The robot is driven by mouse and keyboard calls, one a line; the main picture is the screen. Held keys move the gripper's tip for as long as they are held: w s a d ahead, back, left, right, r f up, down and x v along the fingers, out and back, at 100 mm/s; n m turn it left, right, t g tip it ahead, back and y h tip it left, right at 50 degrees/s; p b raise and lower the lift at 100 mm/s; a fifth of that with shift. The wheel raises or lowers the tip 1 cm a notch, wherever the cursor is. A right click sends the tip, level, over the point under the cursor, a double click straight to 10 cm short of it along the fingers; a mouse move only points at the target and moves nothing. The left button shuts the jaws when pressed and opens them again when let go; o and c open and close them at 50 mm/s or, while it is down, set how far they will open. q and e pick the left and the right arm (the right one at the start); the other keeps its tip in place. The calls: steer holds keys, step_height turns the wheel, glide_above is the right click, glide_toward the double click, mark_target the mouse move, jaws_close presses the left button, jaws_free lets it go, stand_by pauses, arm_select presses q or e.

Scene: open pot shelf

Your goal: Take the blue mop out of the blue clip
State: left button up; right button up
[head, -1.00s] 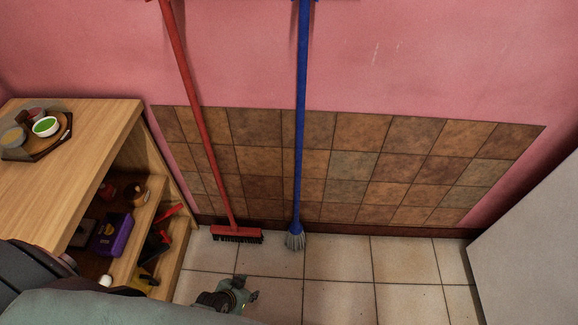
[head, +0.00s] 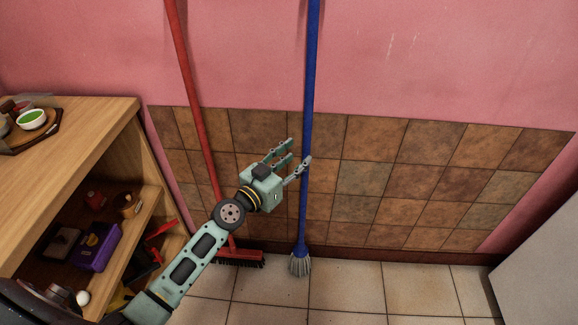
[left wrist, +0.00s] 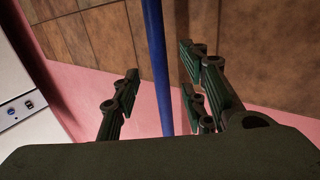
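The blue mop (head: 311,80) stands upright against the wall, its grey string head (head: 300,263) at the floor. Its blue handle also shows in the left wrist view (left wrist: 156,60). My left gripper (head: 298,152) is at the handle's lower half, in front of the tiled wall. Its fingers are spread open. In the left wrist view the handle runs in the gap between the fingers (left wrist: 160,95); I cannot tell whether they touch it. The blue clip is not in view. My right gripper is not in view.
A red broom (head: 186,80) leans on the wall to the left, partly behind my left arm. A wooden shelf (head: 80,130) with a tray, bowls and a purple box (head: 97,247) stands at left. A pale cabinet (head: 545,260) is at right. The tiled floor between is clear.

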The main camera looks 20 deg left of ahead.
mark_target(304, 151)
arm_select(q)
steer(key=shift+x, duration=2.8)
steer(key=shift+c, duration=0.4)
jaws_close()
steer(key=c, duration=0.6)
jaws_free()
jaws_close()
steer(key=shift+o, duration=0.2)
jaws_free()
jaws_close()
